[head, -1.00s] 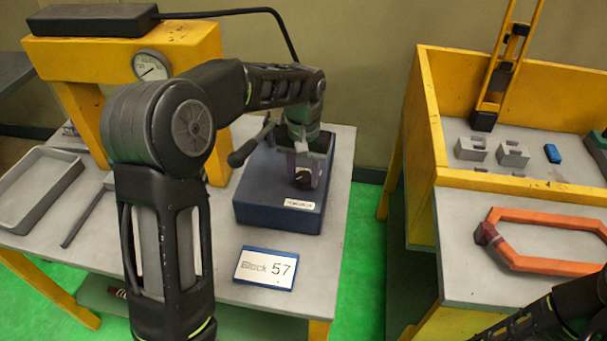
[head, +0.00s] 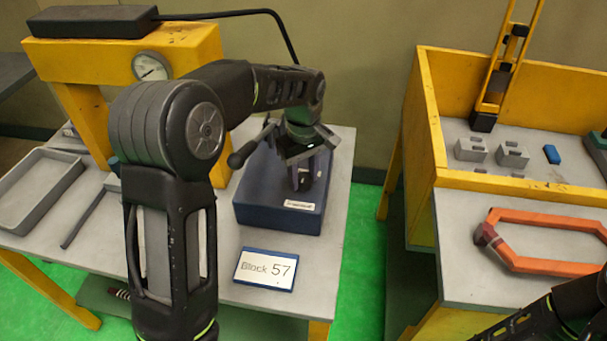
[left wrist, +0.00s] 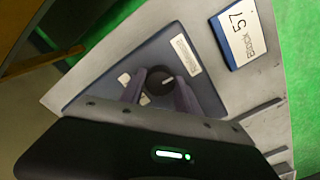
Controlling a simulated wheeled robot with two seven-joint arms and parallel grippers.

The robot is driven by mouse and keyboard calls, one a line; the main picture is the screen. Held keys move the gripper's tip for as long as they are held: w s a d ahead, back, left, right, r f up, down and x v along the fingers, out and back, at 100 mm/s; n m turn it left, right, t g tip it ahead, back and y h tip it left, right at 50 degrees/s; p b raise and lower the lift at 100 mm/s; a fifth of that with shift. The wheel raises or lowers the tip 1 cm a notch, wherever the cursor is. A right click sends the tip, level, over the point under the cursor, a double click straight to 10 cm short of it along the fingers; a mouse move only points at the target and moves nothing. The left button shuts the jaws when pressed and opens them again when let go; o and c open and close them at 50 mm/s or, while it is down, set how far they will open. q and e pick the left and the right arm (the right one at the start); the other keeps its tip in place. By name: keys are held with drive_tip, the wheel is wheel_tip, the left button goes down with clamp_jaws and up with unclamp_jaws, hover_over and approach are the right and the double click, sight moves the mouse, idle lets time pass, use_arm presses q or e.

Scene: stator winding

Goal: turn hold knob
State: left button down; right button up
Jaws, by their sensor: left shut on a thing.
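The blue box (head: 255,205) stands on the grey table at the left, with a white label on its edge. In the left wrist view the box (left wrist: 105,75) carries a round black knob (left wrist: 160,81) with a white mark. My left gripper (head: 308,182) reaches down over the box's top. In the left wrist view the fingers of my left gripper (left wrist: 158,90) stand on either side of the knob and are shut on it. In the head view the gripper mostly hides the knob. My right gripper is out of view.
A "Block 57" sign (head: 266,269) lies in front of the box. A grey tray (head: 40,195) and a yellow press frame with a gauge (head: 150,67) stand at the left. A yellow-walled bench (head: 520,180) with grey blocks and an orange ring (head: 545,216) is at the right.

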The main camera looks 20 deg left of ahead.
sight(303, 178)
use_arm(q)
drive_tip(key=shift+n, duration=0.4)
drive_tip(key=c, duration=0.9)
unclamp_jaws()
wheel_tip(303, 178, up, 8)
drive_tip(key=shift+f+b, duration=0.1)
drive_tip(key=shift+b, duration=0.25)
drive_tip(key=shift+s, duration=0.1)
